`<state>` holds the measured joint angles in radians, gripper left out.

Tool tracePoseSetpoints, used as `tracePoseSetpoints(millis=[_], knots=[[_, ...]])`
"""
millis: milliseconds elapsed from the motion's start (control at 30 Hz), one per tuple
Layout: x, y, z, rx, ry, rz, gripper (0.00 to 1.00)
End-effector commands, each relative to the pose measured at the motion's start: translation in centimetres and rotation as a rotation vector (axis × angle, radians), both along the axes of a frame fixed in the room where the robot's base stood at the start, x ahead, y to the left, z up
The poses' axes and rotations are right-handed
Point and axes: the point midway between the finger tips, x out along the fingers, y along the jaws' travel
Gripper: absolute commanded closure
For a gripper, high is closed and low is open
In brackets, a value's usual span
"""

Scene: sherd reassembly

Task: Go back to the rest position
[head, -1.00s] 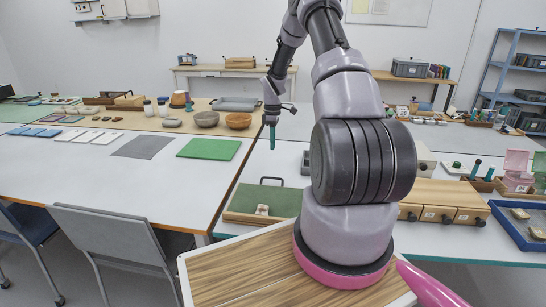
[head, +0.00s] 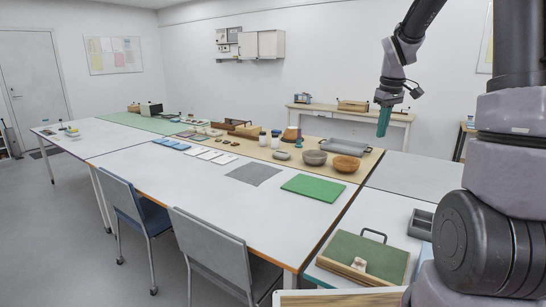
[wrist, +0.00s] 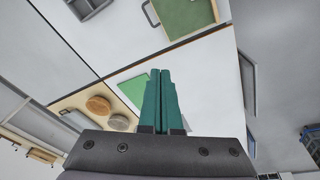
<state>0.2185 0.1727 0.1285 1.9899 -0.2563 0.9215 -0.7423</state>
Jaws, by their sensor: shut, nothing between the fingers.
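My gripper (head: 384,121) has green fingers and hangs from my raised arm at the upper right of the head view. It is above the tables, with its fingers pointing down. In the wrist view the two green fingers (wrist: 160,100) lie together, shut, with nothing between them. Nothing touches the fingertips.
A green mat (head: 313,188), a grey mat (head: 253,174) and two bowls (head: 346,164) lie on the long tables. Two chairs (head: 210,248) stand in front. Floor at left is clear.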

Motion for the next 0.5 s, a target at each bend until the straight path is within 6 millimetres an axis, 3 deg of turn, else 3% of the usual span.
tracePoseSetpoints(millis=[33, 200, 300, 500], knots=[[-1.7, 0.9, 2.1, 0.01, -0.036, -0.045, 1.0], [-7.5, 3.4, 7.0, 0.08, -0.134, -0.225, 1.0], [-11.1, 4.7, 9.1, 0.139, -0.189, -0.329, 1.0], [-18.3, 6.9, 11.5, 0.29, -0.279, -0.52, 1.0]])
